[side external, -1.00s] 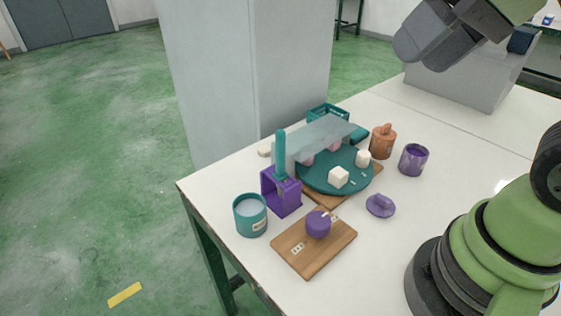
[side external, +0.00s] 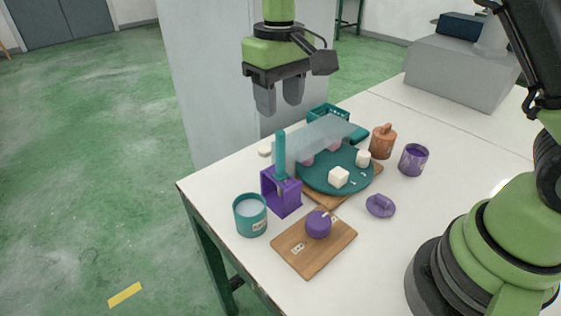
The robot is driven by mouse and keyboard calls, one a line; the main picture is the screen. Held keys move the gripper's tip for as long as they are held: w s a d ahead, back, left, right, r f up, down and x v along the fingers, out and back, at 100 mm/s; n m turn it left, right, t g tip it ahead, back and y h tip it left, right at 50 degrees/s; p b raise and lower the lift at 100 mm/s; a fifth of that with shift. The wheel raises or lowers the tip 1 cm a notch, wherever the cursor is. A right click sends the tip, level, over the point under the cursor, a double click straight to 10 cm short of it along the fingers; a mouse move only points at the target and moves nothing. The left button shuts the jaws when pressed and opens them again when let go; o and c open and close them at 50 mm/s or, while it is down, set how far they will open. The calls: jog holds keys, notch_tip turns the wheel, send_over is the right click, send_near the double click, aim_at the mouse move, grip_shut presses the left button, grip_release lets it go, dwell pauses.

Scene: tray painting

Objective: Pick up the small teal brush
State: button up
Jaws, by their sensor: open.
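The small teal brush (side external: 281,152) stands upright in a purple square holder (side external: 283,204), with its teal handle sticking up above the holder. Its lower end is mostly hidden inside the holder. My gripper (side external: 279,104) is above the brush, pointing down, with its two dark fingers apart and nothing between them. There is a gap between the fingertips and the top of the handle.
A teal cup (side external: 251,226) stands left of the holder. A teal round tray (side external: 318,187) with pale cubes, partly under a translucent cover (side external: 325,135), is to its right. A wooden board (side external: 310,261) with a purple round object (side external: 318,224) is in front. Orange (side external: 383,143) and purple (side external: 413,160) containers stand farther right.

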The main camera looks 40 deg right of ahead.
aim_at(281, 130)
jog(key=f, duration=0.8)
jog(key=shift+s+a, duration=0.1)
jog(key=shift+s, duration=0.15)
jog(key=shift+r, duration=0.1)
grip_shut()
